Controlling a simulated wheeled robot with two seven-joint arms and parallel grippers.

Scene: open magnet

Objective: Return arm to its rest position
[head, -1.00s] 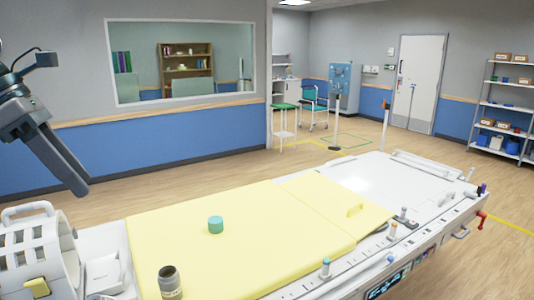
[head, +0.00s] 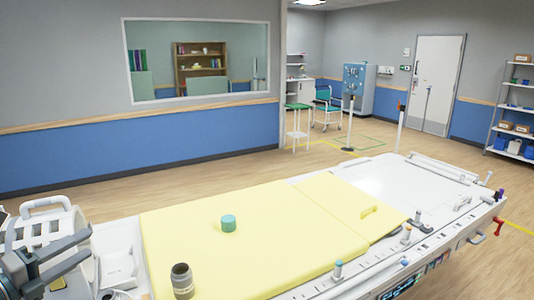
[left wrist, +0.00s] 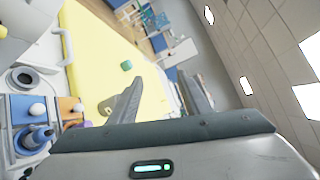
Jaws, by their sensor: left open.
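My left gripper (head: 86,248) is at the lower left of the head view, in front of a white slatted carrier with a handle (head: 45,225). In the left wrist view my left gripper (left wrist: 160,84) has its two dark fingers spread, with nothing between them. It is apart from the yellow mat (head: 210,245) on the white bed. My right gripper is not in view.
A white tray (head: 118,265) lies beside the mat. A metal shelf (head: 513,105) stands far right.

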